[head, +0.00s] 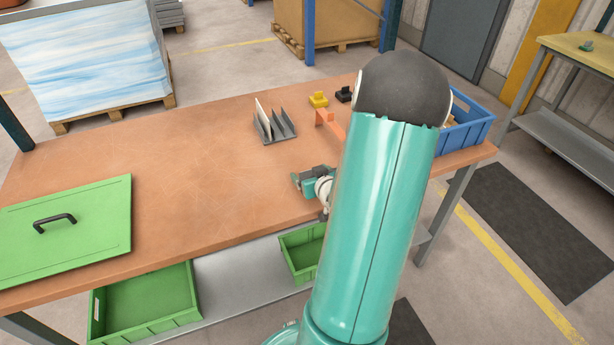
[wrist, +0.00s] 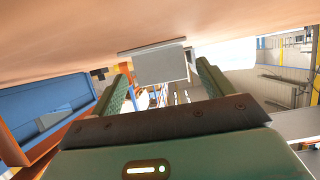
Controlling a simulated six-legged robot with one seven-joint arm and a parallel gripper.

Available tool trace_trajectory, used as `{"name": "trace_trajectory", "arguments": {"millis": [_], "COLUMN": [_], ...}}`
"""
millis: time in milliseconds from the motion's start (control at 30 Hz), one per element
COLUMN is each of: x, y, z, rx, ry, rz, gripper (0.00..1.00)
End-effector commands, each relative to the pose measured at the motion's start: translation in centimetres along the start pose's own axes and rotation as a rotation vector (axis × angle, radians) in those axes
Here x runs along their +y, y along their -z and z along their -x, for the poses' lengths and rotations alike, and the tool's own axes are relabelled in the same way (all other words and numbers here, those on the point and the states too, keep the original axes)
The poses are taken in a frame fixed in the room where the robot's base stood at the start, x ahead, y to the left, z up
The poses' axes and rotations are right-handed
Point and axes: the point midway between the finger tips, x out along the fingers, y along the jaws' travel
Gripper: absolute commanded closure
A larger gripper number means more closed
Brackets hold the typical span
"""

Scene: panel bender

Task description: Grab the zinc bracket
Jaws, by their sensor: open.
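My gripper (head: 308,181) is low over the near part of the brown table, partly hidden behind my arm in the head view. In the wrist view its two green fingers (wrist: 163,74) are spread apart with nothing held. A grey slotted rack (head: 276,138) with several upright plates, one pale, stands farther back on the table. In the wrist view, which shows the table at the top, a flat grey metal piece (wrist: 160,65) appears beyond and between the fingertips. I cannot tell whether it is the zinc bracket or part of the rack. No other zinc bracket is clear.
An orange bracket (head: 327,120), a yellow block (head: 318,99) and a black block (head: 344,94) stand behind the gripper. A blue bin (head: 468,127) is at the right end. A green panel with a handle (head: 85,230) lies at left. The table's middle is clear.

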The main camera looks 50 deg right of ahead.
Motion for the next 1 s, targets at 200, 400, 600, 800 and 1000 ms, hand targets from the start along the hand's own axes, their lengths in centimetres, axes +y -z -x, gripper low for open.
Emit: {"name": "trace_trajectory", "arguments": {"millis": [200, 400, 600, 800, 1000], "x": [0.04, 0.04, 0.04, 0.02, -0.01], "y": [-0.21, -0.24, -0.23, -0.19, 0.29], "z": [0.23, 0.31, 0.28, 0.19, 0.22], "rx": [-0.001, -0.001, -0.001, -0.001, 0.0], "ry": [0.001, 0.001, 0.001, 0.001, 0.001], "rz": [0.0, 0.0, 0.0, 0.0, 0.001], "gripper": [0.2, 0.32, 0.69, 0.69, 0.69]}}
